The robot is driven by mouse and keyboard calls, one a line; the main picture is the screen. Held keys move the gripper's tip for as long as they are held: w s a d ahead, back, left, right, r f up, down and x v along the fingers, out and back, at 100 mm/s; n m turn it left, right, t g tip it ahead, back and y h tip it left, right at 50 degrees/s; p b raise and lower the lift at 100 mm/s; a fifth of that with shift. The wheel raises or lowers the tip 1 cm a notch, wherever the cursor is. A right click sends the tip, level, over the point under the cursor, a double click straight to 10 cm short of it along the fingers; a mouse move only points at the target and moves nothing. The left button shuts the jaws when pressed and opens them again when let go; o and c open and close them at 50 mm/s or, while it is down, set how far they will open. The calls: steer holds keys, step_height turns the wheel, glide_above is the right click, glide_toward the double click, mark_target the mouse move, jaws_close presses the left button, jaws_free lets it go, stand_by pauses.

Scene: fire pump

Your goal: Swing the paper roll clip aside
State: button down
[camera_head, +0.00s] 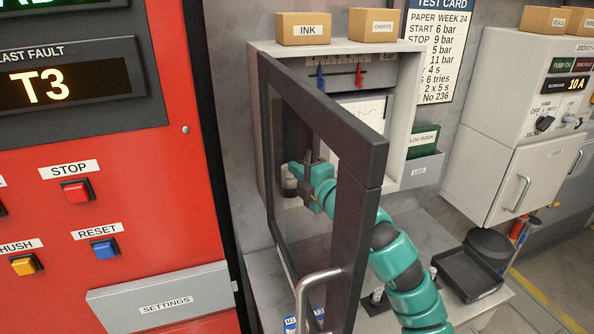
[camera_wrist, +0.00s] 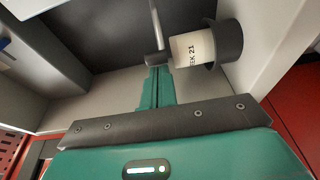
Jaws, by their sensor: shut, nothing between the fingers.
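The paper roll (camera_wrist: 190,50) is white, reads "EK 21", and has a dark round end piece. It sits inside the open recorder cabinet (camera_head: 407,110). A thin grey rod with a dark block (camera_wrist: 154,59), which looks like the clip, stands beside the roll in the wrist view. My gripper (camera_wrist: 157,74) is shut and empty, its fingertips right at the dark block; I cannot tell whether they touch it. In the head view my gripper (camera_head: 297,172) shows through the door glass, at the lower left inside the cabinet. The roll is mostly hidden there.
The dark-framed cabinet door (camera_head: 345,130) stands open toward me, with my arm on its right. INK (camera_head: 303,30) and CHARTS (camera_head: 372,25) boxes sit on top. A log book (camera_head: 423,140) holder is at the right, and a black tray (camera_head: 468,275) lies on the counter.

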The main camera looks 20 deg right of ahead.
steer(key=shift+f, duration=0.1)
steer(key=shift+s+d+b, duration=0.15)
steer(key=shift+d+b, duration=0.1)
steer(key=shift+b, duration=0.65)
steer(key=shift+n+y, duration=0.3)
steer(key=shift+s+d+g+y+b, duration=0.1)
steer(key=shift+g+y+b, duration=0.2)
steer(key=shift+b, duration=0.25)
steer(key=shift+s+d+n+y+b, duration=0.1)
steer(key=shift+d+n+y+b, duration=0.25)
steer(key=shift+b, duration=0.8)
steer(key=shift+s+d+n+g+y+b, duration=0.2)
steer(key=shift+d+n+g+y+b, duration=0.7)
steer(key=shift+b, duration=1.85)
steer(key=shift+s+d+n+g+y+b, duration=0.15)
steer(key=shift+d+n+g+y+b, duration=0.75)
steer(key=shift+b, duration=1.85)
steer(key=shift+s+d+n+g+y+b, duration=0.2)
steer(key=shift+d+n+g+y+b, duration=0.7)
steer(key=shift+b, duration=1.85)
steer(key=shift+d+m+t+y, duration=0.25)
steer(key=shift+t, duration=0.15)
